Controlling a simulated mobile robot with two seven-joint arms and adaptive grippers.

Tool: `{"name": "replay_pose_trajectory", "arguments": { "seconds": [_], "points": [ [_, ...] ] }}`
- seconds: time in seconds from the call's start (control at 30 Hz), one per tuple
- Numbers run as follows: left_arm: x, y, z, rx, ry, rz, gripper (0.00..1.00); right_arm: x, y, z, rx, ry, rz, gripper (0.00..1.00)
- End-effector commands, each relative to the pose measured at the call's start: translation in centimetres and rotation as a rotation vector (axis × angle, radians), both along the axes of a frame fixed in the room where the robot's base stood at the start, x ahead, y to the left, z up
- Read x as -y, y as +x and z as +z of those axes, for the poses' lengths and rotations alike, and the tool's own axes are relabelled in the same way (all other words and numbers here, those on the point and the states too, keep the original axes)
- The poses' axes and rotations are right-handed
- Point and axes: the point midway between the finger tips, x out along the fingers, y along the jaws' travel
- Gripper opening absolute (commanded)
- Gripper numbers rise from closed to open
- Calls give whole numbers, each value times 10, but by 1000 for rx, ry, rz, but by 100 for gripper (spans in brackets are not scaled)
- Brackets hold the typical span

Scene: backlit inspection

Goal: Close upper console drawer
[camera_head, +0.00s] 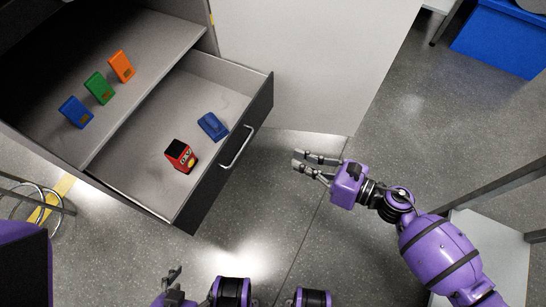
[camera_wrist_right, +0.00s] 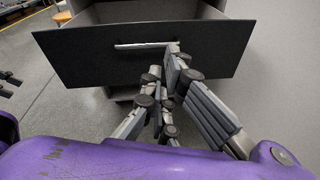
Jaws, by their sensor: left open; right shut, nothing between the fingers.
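The console drawer (camera_head: 255,113) is pulled out, its dark front facing right and down in the head view. Its long silver handle (camera_head: 238,147) is on that front. Inside the drawer lie a red and black item (camera_head: 181,157) and a blue item (camera_head: 212,126). My right gripper (camera_head: 297,161) is shut and empty, to the right of the handle and apart from it in the head view. In the right wrist view, its fingers (camera_wrist_right: 165,62) point at the drawer front (camera_wrist_right: 90,58), below the handle (camera_wrist_right: 145,45). My left gripper (camera_head: 172,280) is open at the bottom edge, partly cut off.
A shelf beside the drawer holds a blue (camera_head: 75,112), a green (camera_head: 99,88) and an orange item (camera_head: 121,67). A light panel (camera_head: 310,60) stands behind the drawer. A blue bin (camera_head: 500,38) is far right. The floor before the drawer is clear.

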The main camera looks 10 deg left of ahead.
Motion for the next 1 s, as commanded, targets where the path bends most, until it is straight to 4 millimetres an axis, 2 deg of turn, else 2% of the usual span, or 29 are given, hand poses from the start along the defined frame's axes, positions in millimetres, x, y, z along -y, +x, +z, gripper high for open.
{"name": "replay_pose_trajectory", "arguments": {
  "seconds": [0.1,0.17,0.37,0.8,1.0],
  "points": [
    [1,2,0,2,-3,3,68,-6,-14,-2,151,-71,106,0],
    [2,4,1,5,-4,3,68,-7,-18,-2,190,-83,128,0],
    [3,3,1,4,-7,10,68,-21,-14,-3,220,-90,135,0],
    [1,-3,2,-6,-4,8,68,-103,16,-21,217,-87,133,0],
    [1,1,3,1,-1,-1,68,-128,25,-27,216,-89,132,0]
  ]
}}
